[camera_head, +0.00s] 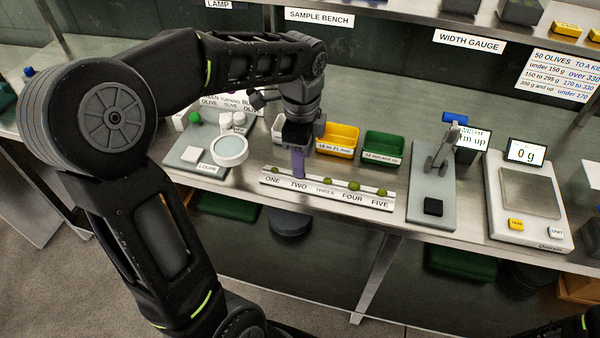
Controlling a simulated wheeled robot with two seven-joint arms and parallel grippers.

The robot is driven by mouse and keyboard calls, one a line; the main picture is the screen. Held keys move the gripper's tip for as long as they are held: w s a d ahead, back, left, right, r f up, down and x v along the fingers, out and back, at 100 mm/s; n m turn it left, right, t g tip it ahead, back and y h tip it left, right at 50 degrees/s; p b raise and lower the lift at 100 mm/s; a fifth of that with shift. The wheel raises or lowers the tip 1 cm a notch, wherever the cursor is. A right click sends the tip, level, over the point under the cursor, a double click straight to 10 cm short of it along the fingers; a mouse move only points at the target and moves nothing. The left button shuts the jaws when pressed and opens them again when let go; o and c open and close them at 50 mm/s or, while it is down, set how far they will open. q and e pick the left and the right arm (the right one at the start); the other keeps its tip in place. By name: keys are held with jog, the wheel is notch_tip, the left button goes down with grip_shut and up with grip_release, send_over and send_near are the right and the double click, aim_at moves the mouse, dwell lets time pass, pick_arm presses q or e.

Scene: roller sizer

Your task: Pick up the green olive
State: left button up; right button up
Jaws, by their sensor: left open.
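A pale rack (330,196) on the steel bench has slots marked ONE to FIVE. Small green olives sit at ONE (275,170), THREE (327,181), FOUR (354,186) and FIVE (382,192); the one at FOUR looks largest. My left gripper (299,172) points down over slot TWO, with its purple fingers low at the rack. The fingers cover that slot, so I cannot tell whether an olive lies between them. The left jaws are open. My right gripper is not in view.
Behind the rack stand a yellow bin (338,141), a green bin (384,146) and a partly hidden white bin (278,128). A loupe (230,151) is left of the rack. A width gauge (432,185) and scale (530,199) reading 0 g are at right.

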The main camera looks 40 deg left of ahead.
pick_arm(q)
notch_tip(320, 180, down, 4)
jog(key=shift+f, duration=0.1)
dwell(0.6)
jog(key=c, duration=0.8)
